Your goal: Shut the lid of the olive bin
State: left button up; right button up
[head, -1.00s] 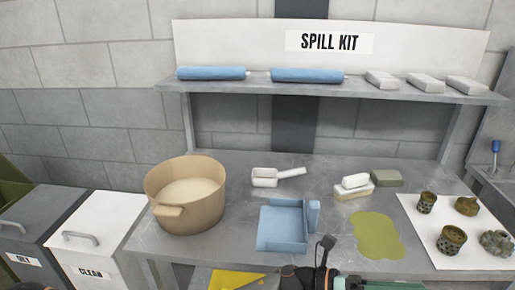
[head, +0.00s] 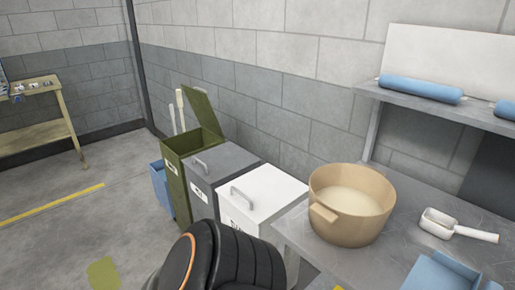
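The olive bin (head: 179,187) stands at the far end of a row of bins against the wall, left of the grey bin. Its olive lid (head: 206,118) is raised and leans back toward the wall, so the top is open. The inside of the bin is mostly hidden from here. A black and orange arm link of mine fills the bottom middle of the head view. Neither gripper shows in the head view now.
A grey bin (head: 222,160) and a white bin (head: 269,190), both shut with handles on top, stand beside the olive bin. A blue container (head: 160,187) is left of it. A tan tub (head: 350,205) sits on the bench.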

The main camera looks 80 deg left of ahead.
aim_at(198, 101)
jog(key=i+u, duration=0.15)
jog(key=u, duration=0.85)
